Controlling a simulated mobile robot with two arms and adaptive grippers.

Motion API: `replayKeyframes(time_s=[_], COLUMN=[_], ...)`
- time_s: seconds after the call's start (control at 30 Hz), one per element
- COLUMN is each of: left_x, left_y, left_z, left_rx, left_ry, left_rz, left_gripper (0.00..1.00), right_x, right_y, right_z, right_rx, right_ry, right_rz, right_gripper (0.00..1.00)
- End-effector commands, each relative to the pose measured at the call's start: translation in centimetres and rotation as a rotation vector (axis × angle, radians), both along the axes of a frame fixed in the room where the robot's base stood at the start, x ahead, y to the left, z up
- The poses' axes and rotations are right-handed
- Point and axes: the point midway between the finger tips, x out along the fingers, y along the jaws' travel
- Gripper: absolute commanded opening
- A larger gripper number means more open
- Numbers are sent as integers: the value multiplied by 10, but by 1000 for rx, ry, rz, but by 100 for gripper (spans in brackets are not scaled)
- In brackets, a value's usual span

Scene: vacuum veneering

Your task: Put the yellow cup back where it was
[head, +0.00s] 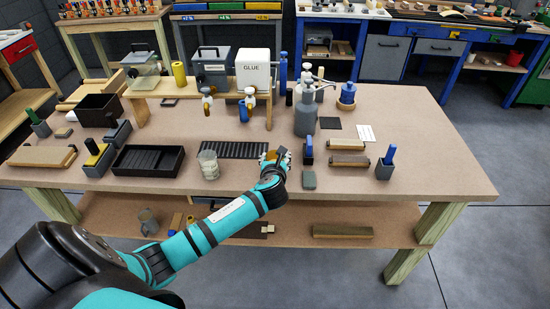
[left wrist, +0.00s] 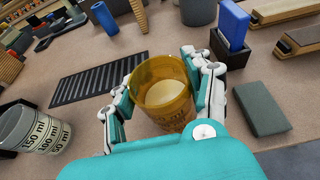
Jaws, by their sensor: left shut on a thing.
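The yellow cup (left wrist: 163,92), see-through amber with ml markings, sits upright between the fingers of my left gripper (left wrist: 161,84) in the left wrist view. The fingers press it from both sides. In the head view my left gripper (head: 273,162) is over the front middle of the table, at the right end of a black ribbed mat (head: 233,150), and mostly hides the cup. I cannot tell whether the cup touches the table. The mat also shows in the left wrist view (left wrist: 90,80), left of the cup. My right gripper is not in view.
A clear measuring cup (head: 208,166) stands left of the gripper. A grey-green block (head: 309,180) and a blue-handled tool in a dark holder (head: 307,150) are close on the right. A black tray (head: 148,160) lies further left. Grey pump bottles (head: 306,115) stand behind.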

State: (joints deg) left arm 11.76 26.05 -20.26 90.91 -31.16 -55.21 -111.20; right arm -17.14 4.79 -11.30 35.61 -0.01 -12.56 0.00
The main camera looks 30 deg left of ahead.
Motion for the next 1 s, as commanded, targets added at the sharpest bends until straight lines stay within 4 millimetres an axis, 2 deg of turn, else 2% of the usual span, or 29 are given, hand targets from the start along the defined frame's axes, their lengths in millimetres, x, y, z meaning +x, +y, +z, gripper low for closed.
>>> replayKeyframes(time_s=[0.2, 0.23, 0.4, 0.73, 0.87, 1.0], left_x=[0, 0, 0, -1, -13, -36], left_y=[0, 0, 0, 0, -8, -23], left_z=[-2, -3, -2, 2, 6, 17], left_rx=[1, 1, 1, 1, 2, 2], left_ry=[0, 1, 1, -1, 0, -1], left_rz=[0, 1, 1, 0, -2, -3], left_gripper=[15, 52, 74, 74, 74, 74], right_x=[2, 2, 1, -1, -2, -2], right_y=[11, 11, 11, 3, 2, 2], right_z=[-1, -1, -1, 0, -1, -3], right_rx=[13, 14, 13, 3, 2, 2], right_ry=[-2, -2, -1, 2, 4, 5], right_rz=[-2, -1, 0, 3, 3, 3], right_gripper=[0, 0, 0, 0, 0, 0])
